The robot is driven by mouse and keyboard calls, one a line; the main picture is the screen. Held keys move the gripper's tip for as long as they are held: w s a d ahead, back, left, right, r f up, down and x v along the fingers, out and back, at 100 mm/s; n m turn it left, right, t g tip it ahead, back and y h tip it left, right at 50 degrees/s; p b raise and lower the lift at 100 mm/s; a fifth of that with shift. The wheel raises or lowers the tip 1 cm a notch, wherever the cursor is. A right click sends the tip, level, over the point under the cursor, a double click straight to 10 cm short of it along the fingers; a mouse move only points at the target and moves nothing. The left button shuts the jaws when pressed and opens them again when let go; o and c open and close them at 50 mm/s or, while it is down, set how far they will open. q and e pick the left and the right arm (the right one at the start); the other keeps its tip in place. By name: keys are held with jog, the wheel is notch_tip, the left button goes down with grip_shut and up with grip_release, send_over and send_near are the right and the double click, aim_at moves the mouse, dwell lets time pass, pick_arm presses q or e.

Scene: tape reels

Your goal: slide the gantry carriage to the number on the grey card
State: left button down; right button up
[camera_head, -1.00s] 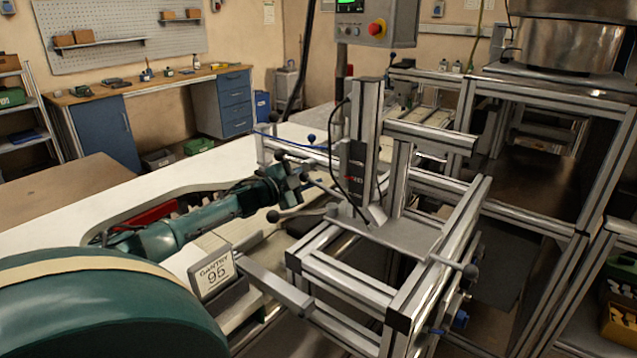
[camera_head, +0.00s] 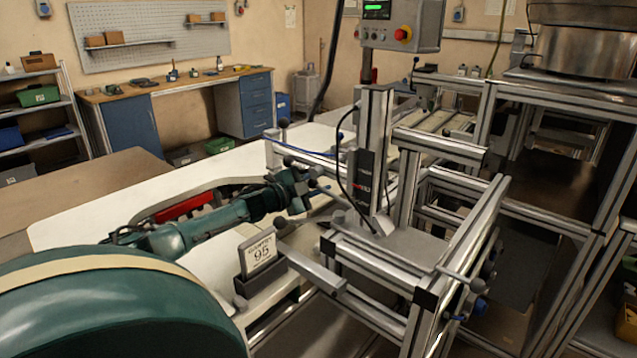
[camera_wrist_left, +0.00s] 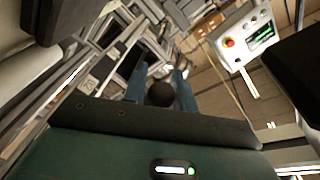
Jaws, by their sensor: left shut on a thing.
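The gantry carriage (camera_head: 400,248) is a metal plate with an upright aluminium column (camera_head: 376,150), sitting on the rails near the near end of the frame. My left gripper (camera_head: 302,188) is teal and shut at the handle rod on the column's left side. In the left wrist view a dark ball knob (camera_wrist_left: 160,93) shows between its fingers; the exact grip is partly hidden. The scale along the rail is not readable. My right gripper is not in view.
The frame's near rail (camera_head: 375,278) and a knob lever lie before the carriage. A control box (camera_head: 402,25) with a red button stands behind. A second metal frame (camera_head: 545,215) is at right.

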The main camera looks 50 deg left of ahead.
pick_arm(q)
jog(key=shift+w+r, duration=0.1)
jog(key=shift+r, duration=0.3)
jog(key=c, duration=1.3)
grip_release()
jog(key=shift+o, duration=0.7)
jog(key=shift+d+f, duration=0.1)
jog(key=shift+f, duration=0.05)
jog(key=shift+s+f, duration=0.2)
jog(key=shift+s, duration=0.65)
jog(key=s+a+p, duration=0.1)
jog(key=s+p, duration=0.1)
jog(key=s, duration=0.9)
jog(key=shift+s+r, duration=0.25)
jog(key=shift+s, duration=0.05)
jog(key=shift+a, duration=0.1)
